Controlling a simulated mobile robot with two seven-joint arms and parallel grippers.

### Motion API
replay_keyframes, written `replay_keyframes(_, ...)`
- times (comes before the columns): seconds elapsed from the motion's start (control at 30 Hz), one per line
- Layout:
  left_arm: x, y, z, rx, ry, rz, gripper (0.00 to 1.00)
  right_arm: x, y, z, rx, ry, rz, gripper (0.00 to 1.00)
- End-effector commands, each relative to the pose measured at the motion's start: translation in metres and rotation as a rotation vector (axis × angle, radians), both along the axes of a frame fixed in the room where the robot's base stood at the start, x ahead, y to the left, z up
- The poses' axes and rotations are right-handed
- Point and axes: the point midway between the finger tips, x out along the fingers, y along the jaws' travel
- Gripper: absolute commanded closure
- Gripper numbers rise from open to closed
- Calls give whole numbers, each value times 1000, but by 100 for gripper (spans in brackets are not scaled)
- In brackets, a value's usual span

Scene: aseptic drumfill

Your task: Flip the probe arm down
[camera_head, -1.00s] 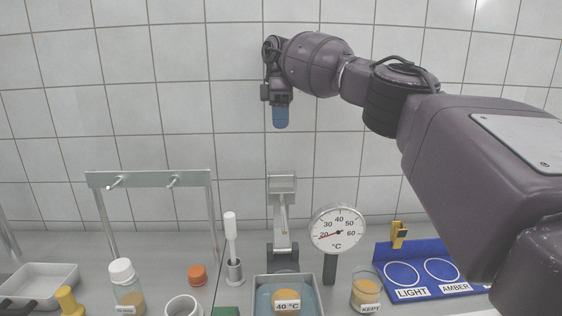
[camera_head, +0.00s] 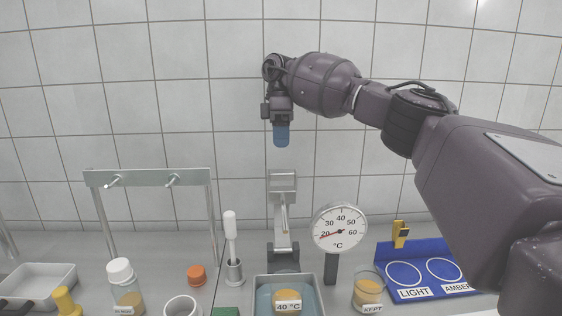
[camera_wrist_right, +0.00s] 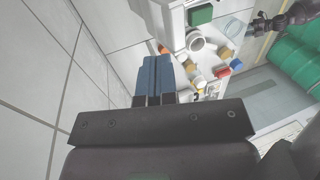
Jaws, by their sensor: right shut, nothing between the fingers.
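The probe arm (camera_head: 283,205) is a pale metal bar standing upright on a dark hinged base behind the water bath, with a thin probe along its front. My right gripper (camera_head: 281,142) hangs with blue fingertips pointing down, above the top of the probe arm in the head view and apart from it. Its fingers are shut and empty; they also show closed together in the right wrist view (camera_wrist_right: 155,78). A pale grey part beyond the fingertips there is cut off by the frame edge.
The bath (camera_head: 258,299) holds a jar and a 40 °C label. A round dial thermometer (camera_head: 338,229) stands to the right, a kept jar (camera_head: 368,290) and blue tray (camera_head: 440,291) beyond. A metal rack (camera_head: 150,178) and brush holder (camera_head: 234,272) stand left.

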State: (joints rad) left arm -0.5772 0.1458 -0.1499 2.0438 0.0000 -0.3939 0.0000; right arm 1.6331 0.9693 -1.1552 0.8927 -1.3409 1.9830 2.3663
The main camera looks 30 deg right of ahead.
Motion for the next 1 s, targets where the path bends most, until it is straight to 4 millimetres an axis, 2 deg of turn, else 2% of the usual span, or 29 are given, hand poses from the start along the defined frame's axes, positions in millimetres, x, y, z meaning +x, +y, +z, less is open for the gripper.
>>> replay_keyframes(0.2, 1, 0, 1, 1, -2, -1, 57, -9, 3, -30, 0, 0, 1, 100)
replay_keyframes(0.4, 1, 0, 1, 1, -2, -1, 57, -13, 6, -45, 0, -1, 0, 100)
replay_keyframes(1.0, 3, 0, 6, 0, -10, -1, 57, -14, 5, -46, -2, -8, -2, 100)
